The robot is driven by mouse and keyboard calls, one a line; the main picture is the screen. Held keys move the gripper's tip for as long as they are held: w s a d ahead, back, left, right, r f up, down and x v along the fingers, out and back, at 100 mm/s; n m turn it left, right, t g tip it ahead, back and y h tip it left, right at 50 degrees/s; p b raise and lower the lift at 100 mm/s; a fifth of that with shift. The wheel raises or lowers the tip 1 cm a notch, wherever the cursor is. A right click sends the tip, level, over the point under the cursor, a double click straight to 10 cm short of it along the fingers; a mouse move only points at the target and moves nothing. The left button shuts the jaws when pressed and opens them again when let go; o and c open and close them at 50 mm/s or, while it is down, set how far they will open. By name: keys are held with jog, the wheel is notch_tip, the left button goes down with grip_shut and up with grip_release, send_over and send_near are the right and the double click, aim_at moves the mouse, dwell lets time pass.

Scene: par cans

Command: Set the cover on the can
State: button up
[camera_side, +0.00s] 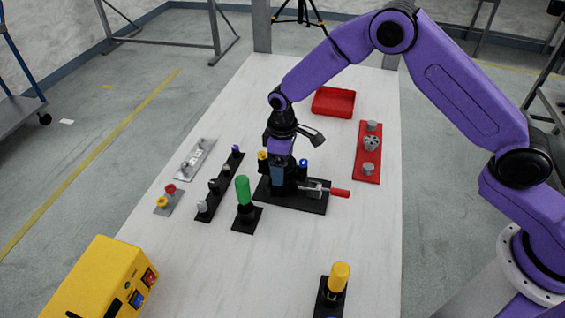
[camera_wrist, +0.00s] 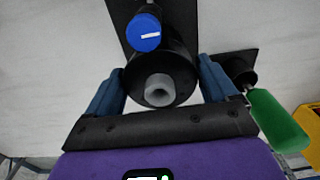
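In the wrist view a round black cover (camera_wrist: 137,84) with a short grey knob (camera_wrist: 160,88) at its middle sits between the two blue fingers of my gripper (camera_wrist: 161,72). The fingers lie against its sides, one left and one right, so the gripper looks shut on it. In the side view my gripper (camera_side: 281,178) points down, low over a black base plate (camera_side: 302,205). The can is hidden beneath the cover and behind the fingers. I cannot tell whether the cover touches the can.
A blue-topped post (camera_wrist: 144,33) stands close to the cover. A red-handled clamp (camera_side: 339,192) and a yellow-topped post (camera_side: 262,156) are on the same base. A green-handled tool (camera_side: 243,190) stands in front. A red tray (camera_side: 333,102) lies behind; the front table middle is clear.

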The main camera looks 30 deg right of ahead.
dwell(0.4)
jog(key=shift+o, duration=1.3)
notch_tip(320, 180, up, 17)
jog(key=shift+r, duration=0.2)
jog(key=shift+s, duration=0.1)
jog(key=s+d+n, duration=0.1)
jog(key=s+d, duration=0.5)
jog(key=s, duration=0.5)
jog(key=s+d+r+n, duration=0.1)
jog(key=s+d, duration=0.5)
jog(key=s, duration=0.6)
jog(key=s+d+n, duration=0.1)
jog(key=s+d, duration=0.5)
jog(key=s, duration=0.6)
jog(key=shift+r+n, duration=0.3)
